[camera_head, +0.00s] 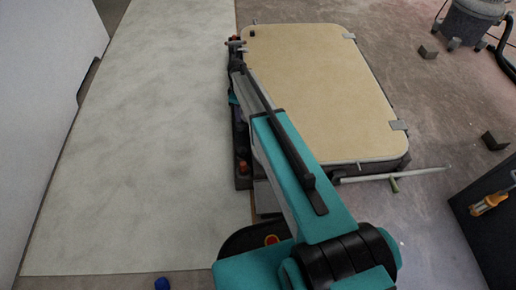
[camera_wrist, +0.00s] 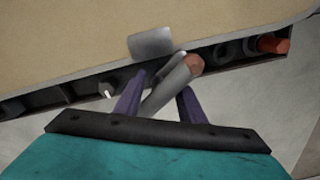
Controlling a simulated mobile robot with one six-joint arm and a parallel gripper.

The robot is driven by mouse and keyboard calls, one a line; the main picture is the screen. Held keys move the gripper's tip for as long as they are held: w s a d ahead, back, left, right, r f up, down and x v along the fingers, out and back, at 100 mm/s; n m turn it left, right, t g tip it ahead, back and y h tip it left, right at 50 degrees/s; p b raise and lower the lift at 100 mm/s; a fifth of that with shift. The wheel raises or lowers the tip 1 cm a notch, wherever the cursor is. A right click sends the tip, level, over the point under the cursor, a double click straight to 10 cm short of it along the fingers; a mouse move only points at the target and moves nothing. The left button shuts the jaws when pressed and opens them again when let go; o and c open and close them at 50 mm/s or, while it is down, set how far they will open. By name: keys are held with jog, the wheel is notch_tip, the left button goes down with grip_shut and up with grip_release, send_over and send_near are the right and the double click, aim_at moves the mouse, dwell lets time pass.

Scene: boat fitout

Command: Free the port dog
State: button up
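The hatch lid (camera_head: 315,85) is a tan panel with rounded corners, lying flat and closed on a dark frame. Along its left edge runs a dark rail with several small fittings. In the wrist view a grey lever with a brownish end (camera_wrist: 172,84), seemingly a dog, slants up between my purple fingers. My gripper (camera_wrist: 160,88) looks open, with gaps visible beside the lever; I cannot tell whether either finger touches it. In the head view my arm hides most of the gripper at the lid's left edge. A small fitting (camera_head: 236,45) shows at the upper left corner.
A grey plate (camera_wrist: 152,43) on the lid's edge is close to my fingertips. An orange-ended fitting (camera_wrist: 272,45) lies to the right. Pale flooring (camera_head: 150,120) left of the hatch is clear.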

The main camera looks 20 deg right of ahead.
notch_tip(320, 180, up, 12)
jog(key=p, duration=0.4)
jog(key=shift+r, duration=0.1)
jog(key=s+f+m+g+p, duration=0.2)
jog(key=s+m+p, duration=0.4)
jog(key=s+p, duration=1.2)
jog(key=s+g, duration=0.1)
jog(key=s, duration=0.9)
jog(key=shift+s+m, duration=0.3)
jog(key=shift+s, duration=0.05)
jog(key=s+f+m, duration=0.2)
jog(key=s, duration=0.8)
jog(key=s+f+m+g, duration=0.1)
jog(key=s+f+m, duration=0.1)
jog(key=s, duration=0.8)
jog(key=shift+d+f, duration=0.35)
jog(key=shift+f, duration=0.4)
jog(key=shift+c, duration=0.6)
